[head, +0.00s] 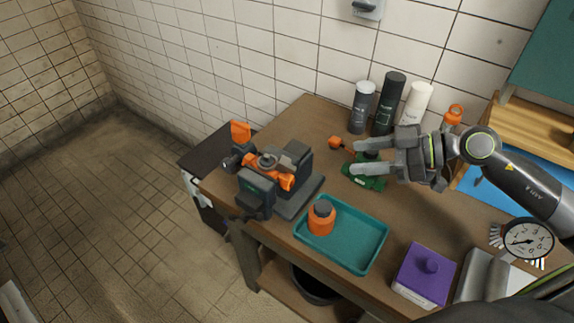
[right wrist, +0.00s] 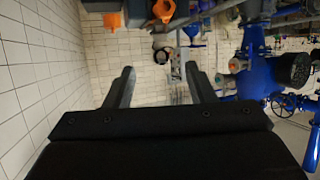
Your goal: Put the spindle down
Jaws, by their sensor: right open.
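My right gripper (head: 358,157) reaches in from the right over the workbench, its two fingers spread and pointing left. In the right wrist view its fingers (right wrist: 160,85) stand apart with nothing between them. A small orange-headed part with a dark stem (head: 336,142), which may be the spindle, lies just left of the upper fingertip. A green part (head: 362,183) lies under the lower finger and is partly hidden by it. A dark vise (head: 257,194) at the bench's left end holds an orange part (head: 282,180). My left gripper is out of view.
A teal tray (head: 362,262) holding an orange jar (head: 321,220) is at the front. A purple box (head: 424,275) and a gauge (head: 527,239) are to the right. Several bottles (head: 387,103) stand along the wall. Bare bench shows between tray and purple box.

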